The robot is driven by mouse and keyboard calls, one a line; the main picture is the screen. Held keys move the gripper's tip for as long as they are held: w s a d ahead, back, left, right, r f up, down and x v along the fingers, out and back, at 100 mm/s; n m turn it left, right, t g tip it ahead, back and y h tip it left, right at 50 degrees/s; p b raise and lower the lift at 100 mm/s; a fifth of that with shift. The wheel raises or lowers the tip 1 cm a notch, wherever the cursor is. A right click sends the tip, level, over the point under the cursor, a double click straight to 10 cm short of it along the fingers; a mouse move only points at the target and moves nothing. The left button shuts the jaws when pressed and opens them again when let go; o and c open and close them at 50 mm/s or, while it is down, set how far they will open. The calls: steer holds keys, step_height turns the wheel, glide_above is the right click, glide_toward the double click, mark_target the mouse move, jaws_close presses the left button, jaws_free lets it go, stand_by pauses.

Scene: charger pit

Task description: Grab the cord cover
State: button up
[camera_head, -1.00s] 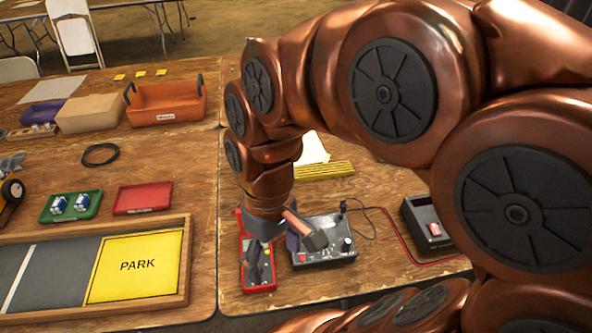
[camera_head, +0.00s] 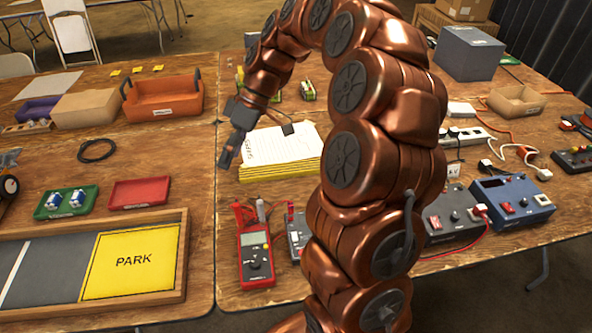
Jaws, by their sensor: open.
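A long yellow strip with dark lines (camera_head: 283,172) lies on the right-hand table, along the front edge of a white printed sheet; it may be the cord cover, but I cannot tell for sure. My gripper (camera_head: 258,146) is open and empty above the sheet. One dark finger points down by the sheet's left side, and the other spreads to the right over the sheet. My arm hides the right end of the sheet and the strip.
A red multimeter (camera_head: 256,252) stands in front of the strip. Power supply boxes (camera_head: 515,198) and a power strip (camera_head: 468,134) with cords lie right. On the left table are an orange tote (camera_head: 163,100), a red tray (camera_head: 140,192), a green tray (camera_head: 66,203) and a PARK board (camera_head: 134,262).

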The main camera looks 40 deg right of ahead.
steer(key=w+d+f+n+t+y, duration=0.1)
steer(key=w+d+f, duration=0.2)
steer(key=w+d, duration=0.25)
steer(key=n+t+b, duration=0.2)
steer(key=t, duration=0.2)
glide_toward(297, 166)
steer(key=shift+w+a+r, duration=0.15)
steer(key=shift+w+a, duration=0.25)
steer(key=shift+a, duration=0.1)
steer(key=shift+d+f, duration=0.15)
steer(key=shift+f, duration=0.05)
steer(key=shift+p+x, duration=0.55)
steer(key=shift+x, duration=0.65)
steer(key=shift+s+f+p+x, duration=0.2)
steer(key=shift+p+x, duration=0.35)
steer(key=shift+x, duration=0.75)
steer(key=shift+s+f+p+x, duration=0.15)
steer(key=shift+p+x, duration=0.35)
steer(key=shift+x, duration=0.8)
steer(key=shift+d, duration=0.15)
steer(key=c, duration=1.6)
jaws_close()
steer(key=shift+r, duration=0.2)
